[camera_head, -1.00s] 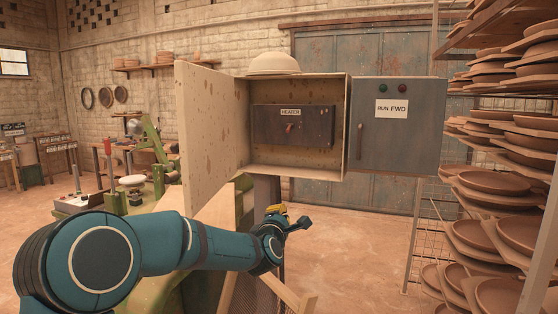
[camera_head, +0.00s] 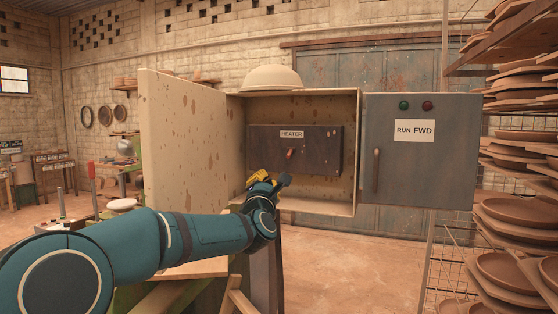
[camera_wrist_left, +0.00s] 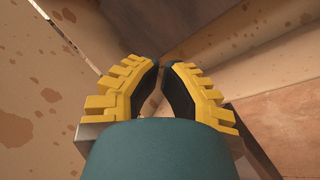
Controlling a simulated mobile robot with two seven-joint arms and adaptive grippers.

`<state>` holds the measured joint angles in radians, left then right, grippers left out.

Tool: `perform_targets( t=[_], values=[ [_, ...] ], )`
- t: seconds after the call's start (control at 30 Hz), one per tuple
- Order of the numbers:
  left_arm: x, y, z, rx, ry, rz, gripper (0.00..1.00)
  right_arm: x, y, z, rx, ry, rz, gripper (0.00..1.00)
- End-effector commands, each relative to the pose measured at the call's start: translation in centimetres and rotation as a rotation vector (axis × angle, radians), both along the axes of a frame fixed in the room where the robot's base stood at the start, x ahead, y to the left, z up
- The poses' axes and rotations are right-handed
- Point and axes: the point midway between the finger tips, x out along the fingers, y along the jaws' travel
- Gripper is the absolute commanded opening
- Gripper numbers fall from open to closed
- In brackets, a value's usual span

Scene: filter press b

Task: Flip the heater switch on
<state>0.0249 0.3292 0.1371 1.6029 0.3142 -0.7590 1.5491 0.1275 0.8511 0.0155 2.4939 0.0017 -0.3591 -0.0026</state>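The heater switch (camera_head: 290,153) is a small orange-red lever under a HEATER label (camera_head: 291,134). It sits on a dark panel (camera_head: 322,150) inside the open beige cabinet (camera_head: 353,140). Whether the lever points up or down is too small to tell. My left gripper (camera_head: 273,180) is in front of the cabinet's lower front edge, below and left of the switch, and apart from it. In the left wrist view its two yellow-and-black fingers (camera_wrist_left: 160,68) are close together at the tips with nothing between them. The switch does not show there. My right gripper is out of view.
The cabinet's spotted door (camera_head: 190,150) stands open on the left. On the right is a grey RUN FWD box (camera_head: 415,175) with a handle, a green light and a red light. A pale domed hat (camera_head: 272,77) rests on the cabinet. Shelves of clay plates (camera_head: 520,213) stand far right.

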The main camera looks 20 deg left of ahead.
Motion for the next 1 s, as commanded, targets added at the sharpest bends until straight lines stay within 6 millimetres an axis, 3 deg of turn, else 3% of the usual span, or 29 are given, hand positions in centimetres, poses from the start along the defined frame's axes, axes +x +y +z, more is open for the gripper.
perform_targets(
  t=[0.27, 0.57, 0.7, 0.97, 1.0],
  values=[
    [1.2, 0.3, 0.2, 0.001, 0.002, 0.0, 0.0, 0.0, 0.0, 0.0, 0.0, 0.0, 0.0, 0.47],
    [5.1, 1.3, 1.4, -0.001, 0.002, 0.001, 0.0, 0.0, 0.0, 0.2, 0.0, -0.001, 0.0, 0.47],
    [7.4, 1.9, 2.5, 0.001, 0.003, 0.0, 0.0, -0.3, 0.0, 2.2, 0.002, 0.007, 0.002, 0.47],
    [9.5, 2.5, 3.2, 0.0, 0.003, 0.001, 0.0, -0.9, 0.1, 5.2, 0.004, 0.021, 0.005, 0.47],
    [9.2, 1.7, 3.7, 0.001, 0.002, -0.004, 0.0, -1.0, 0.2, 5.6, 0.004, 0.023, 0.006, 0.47]
  ],
)
